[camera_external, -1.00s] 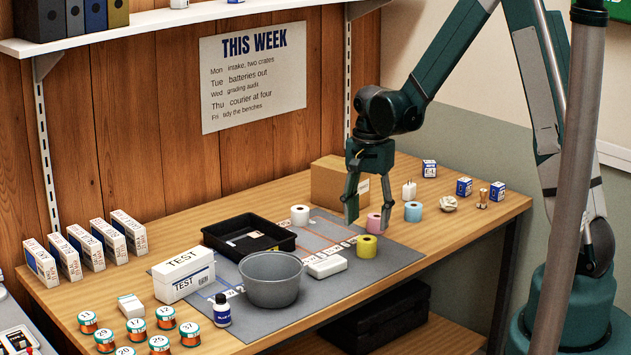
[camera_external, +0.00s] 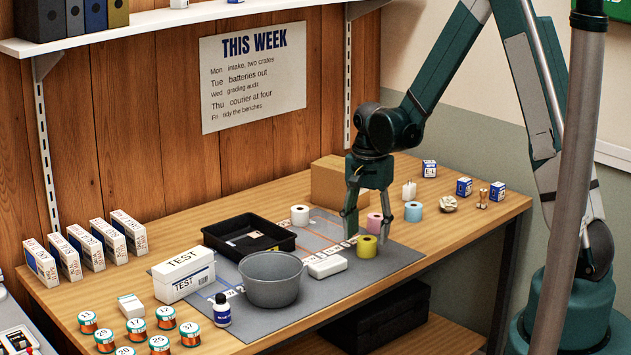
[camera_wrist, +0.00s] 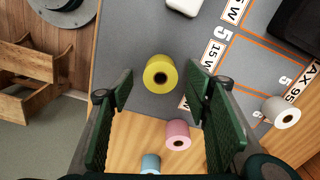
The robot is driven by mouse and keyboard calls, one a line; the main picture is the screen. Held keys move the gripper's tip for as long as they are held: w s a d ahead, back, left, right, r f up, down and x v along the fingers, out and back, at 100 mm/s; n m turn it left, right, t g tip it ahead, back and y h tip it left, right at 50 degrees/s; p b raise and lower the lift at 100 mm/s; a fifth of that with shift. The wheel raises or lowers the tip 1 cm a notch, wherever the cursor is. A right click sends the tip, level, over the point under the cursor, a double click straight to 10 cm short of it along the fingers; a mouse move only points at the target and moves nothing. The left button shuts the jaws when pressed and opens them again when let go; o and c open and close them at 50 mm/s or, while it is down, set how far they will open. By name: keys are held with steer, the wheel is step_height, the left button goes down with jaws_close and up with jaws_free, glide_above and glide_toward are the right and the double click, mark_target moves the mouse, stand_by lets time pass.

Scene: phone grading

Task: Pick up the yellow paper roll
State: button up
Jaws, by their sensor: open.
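The yellow paper roll (camera_external: 367,246) stands upright on the grey mat (camera_external: 390,258), near its right end. In the wrist view the yellow roll (camera_wrist: 160,74) shows from above, just beyond the fingertips and roughly midway between them. My gripper (camera_external: 367,233) is open and empty, with its fingers pointing down above and around the roll's place. In the wrist view its two green finger pads (camera_wrist: 160,92) stand wide apart. I cannot tell the exact height of the fingertips over the roll.
A pink roll (camera_wrist: 177,134) and a blue roll (camera_wrist: 150,163) stand close by. A white roll (camera_external: 300,215) is further back. A white box (camera_external: 327,266), a grey bowl (camera_external: 271,280) and a black tray (camera_external: 248,237) lie to the left. A cardboard box (camera_external: 330,182) stands behind.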

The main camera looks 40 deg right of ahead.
mark_target(367, 239)
steer(key=shift+f, duration=1.7)
steer(key=c, duration=1)
steer(key=shift+r, duration=0.1)
steer(key=shift+r+p, duration=0.6)
steer(key=shift+r, duration=4.3)
